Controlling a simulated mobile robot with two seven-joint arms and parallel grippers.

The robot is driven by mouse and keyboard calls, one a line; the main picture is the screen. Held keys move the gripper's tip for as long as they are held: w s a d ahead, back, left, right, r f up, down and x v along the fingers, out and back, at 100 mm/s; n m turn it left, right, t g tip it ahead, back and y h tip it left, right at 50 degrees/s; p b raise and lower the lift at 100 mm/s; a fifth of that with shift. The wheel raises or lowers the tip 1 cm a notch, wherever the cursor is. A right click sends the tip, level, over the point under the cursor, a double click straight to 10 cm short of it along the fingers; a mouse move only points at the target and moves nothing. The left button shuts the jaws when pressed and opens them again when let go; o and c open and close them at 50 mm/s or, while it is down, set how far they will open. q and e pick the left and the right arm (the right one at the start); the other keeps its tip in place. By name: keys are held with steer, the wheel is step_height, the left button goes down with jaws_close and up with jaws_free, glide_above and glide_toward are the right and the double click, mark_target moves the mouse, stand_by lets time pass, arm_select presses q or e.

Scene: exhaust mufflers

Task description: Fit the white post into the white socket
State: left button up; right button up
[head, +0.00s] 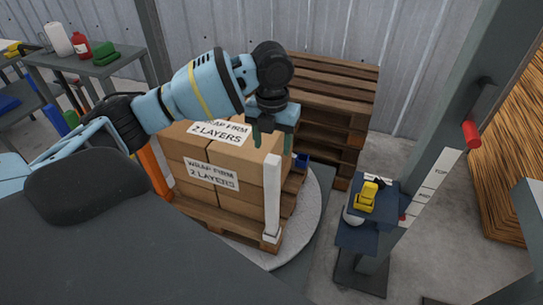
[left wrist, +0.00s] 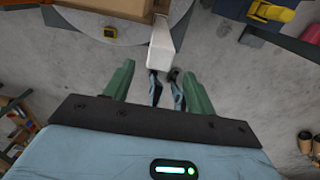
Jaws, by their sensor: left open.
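The white post (head: 272,195) stands upright at the near right corner of the stacked cartons. Its foot meets a small white piece, which looks like the socket (head: 271,238), at the pallet's corner; I cannot tell how deep the post sits. My left gripper (head: 272,143) hangs fingers down just above the post's top, open and empty. In the left wrist view, the white post (left wrist: 160,52) shows end-on, beyond and between the two green fingers of the left gripper (left wrist: 160,82), touching neither as far as I can see. The socket is not clear there. My right gripper is not in view.
Labelled cartons (head: 211,172) sit on a wooden pallet (head: 215,217) on a round grey turntable (head: 308,222). Stacked pallets (head: 335,95) stand behind. A grey column (head: 435,130) with a blue carriage (head: 372,212) stands at right. Grey floor lies between.

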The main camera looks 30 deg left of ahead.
arm_select(q)
steer(key=shift+r, duration=1.95)
